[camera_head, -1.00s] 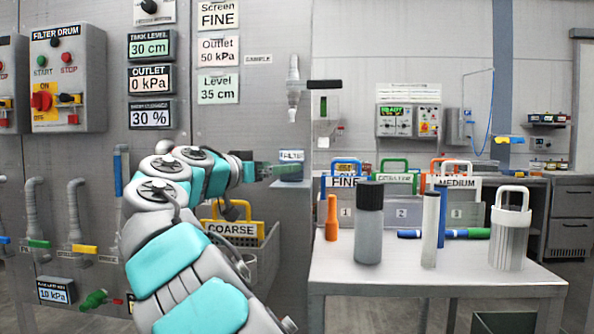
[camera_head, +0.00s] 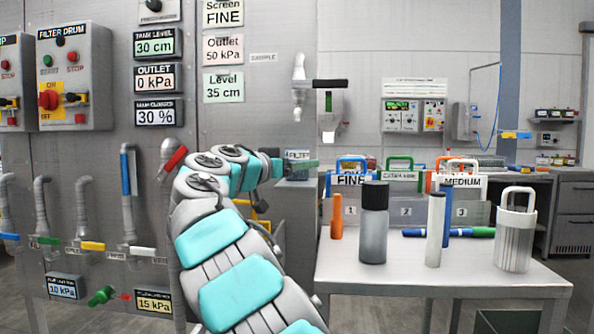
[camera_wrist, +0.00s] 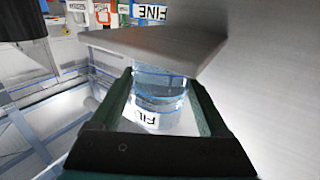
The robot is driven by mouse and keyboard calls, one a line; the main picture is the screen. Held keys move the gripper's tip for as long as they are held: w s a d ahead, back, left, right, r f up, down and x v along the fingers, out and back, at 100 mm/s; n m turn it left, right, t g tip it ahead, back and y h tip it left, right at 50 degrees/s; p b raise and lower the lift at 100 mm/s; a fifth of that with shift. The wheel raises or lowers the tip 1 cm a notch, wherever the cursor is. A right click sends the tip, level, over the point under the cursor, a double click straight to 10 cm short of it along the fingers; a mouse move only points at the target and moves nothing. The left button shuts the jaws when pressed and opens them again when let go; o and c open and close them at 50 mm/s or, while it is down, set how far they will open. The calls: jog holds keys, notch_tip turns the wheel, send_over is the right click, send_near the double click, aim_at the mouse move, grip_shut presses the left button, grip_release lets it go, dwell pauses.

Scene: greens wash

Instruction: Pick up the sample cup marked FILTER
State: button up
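The sample cup marked FILTER (camera_head: 297,154) stands on a narrow grey ledge (camera_head: 296,205) at the side of the tank panel. In the head view my gripper (camera_head: 300,164) is at the cup, and a green finger crosses in front of its lower part. In the wrist view my gripper (camera_wrist: 160,88) is open, with one green finger on each side of the clear cup (camera_wrist: 158,92). Part of its label shows there. Any gap between fingers and cup is too small to judge. The ledge (camera_wrist: 160,45) appears at the top of this view.
A sample tap (camera_head: 299,85) is on the wall above the cup. A table (camera_head: 440,275) at the right holds a dark-capped bottle (camera_head: 373,225), a white cylinder (camera_head: 435,230) and a handled clear container (camera_head: 515,235). Labelled carriers stand behind them. Panel valves and pipes are at the left.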

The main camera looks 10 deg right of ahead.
grip_shut()
dwell(0.4)
jog(key=shift+r, duration=0.25)
jog(key=shift+r, duration=1.45)
jog(key=shift+s+a+r+b, duration=0.1)
jog(key=shift+s+b, duration=0.1)
jog(key=shift+s, duration=0.45)
jog(key=shift+s+d+r+b, duration=0.1)
jog(key=shift+s+b, duration=0.15)
jog(key=shift+s, duration=0.45)
jog(key=shift+s+a+r+b, duration=0.1)
jog(key=shift+s+b, duration=0.1)
jog(key=shift+s, duration=0.45)
jog(key=s+r+b, duration=0.1)
jog(key=s+b, duration=0.1)
jog(key=s, duration=0.9)
jog(key=shift+s+a, duration=0.4)
